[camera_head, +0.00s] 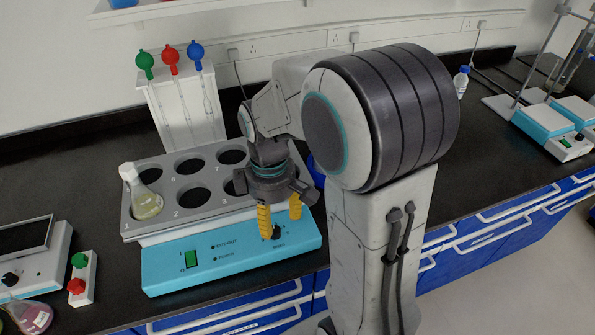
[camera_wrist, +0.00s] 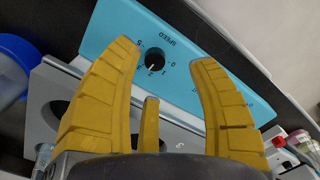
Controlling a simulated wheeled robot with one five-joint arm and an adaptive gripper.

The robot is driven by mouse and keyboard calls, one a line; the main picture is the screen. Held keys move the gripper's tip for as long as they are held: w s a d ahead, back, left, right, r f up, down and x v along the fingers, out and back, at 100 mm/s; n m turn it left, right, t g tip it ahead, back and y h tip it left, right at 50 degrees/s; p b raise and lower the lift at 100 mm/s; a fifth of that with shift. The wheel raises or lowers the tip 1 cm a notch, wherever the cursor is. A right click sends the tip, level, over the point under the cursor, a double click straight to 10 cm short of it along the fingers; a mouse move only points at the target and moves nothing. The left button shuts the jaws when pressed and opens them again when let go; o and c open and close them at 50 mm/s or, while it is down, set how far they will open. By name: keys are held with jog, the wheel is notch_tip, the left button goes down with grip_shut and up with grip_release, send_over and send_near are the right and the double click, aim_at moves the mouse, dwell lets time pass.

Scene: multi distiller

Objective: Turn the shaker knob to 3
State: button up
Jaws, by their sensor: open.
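The shaker (camera_head: 232,258) has a light-blue front panel and a grey top plate with numbered round holes. Its black speed knob (camera_head: 277,232) is near the right end of the panel, with "SPEED" lettering beside it. In the wrist view the knob (camera_wrist: 155,61) sits in a ring of small numbers; I cannot read its setting with certainty. My gripper (camera_head: 280,220) points down over the panel, its yellow fingers spread on either side of the knob. In the wrist view my gripper (camera_wrist: 166,54) is open and empty, with the knob between the fingertips. I see no contact.
A flask (camera_head: 146,201) with yellowish liquid sits tilted in the shaker's left hole. A white rack (camera_head: 183,105) with coloured bulbs stands behind. A green-and-red button box (camera_head: 83,277) is at left. A blue rounded object (camera_wrist: 14,68) shows beside the shaker in the wrist view.

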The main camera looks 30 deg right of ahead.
jog(key=s+m, duration=0.2)
jog(key=m, duration=0.1)
jog(key=shift+f, duration=0.25)
jog(key=s+r+m+t+p, duration=0.2)
jog(key=s+r+p, duration=0.2)
jog(key=r, duration=0.7)
jog(key=s+r+m+t+p, duration=0.2)
jog(key=s+r+t+p, duration=0.1)
jog(key=r+p, duration=0.4)
jog(key=shift+w+a+v, duration=0.3)
jog(key=shift+w+v, duration=0.05)
jog(key=shift+v, duration=1.5)
jog(key=shift+s+d+r, duration=0.1)
jog(key=shift+r, duration=0.05)
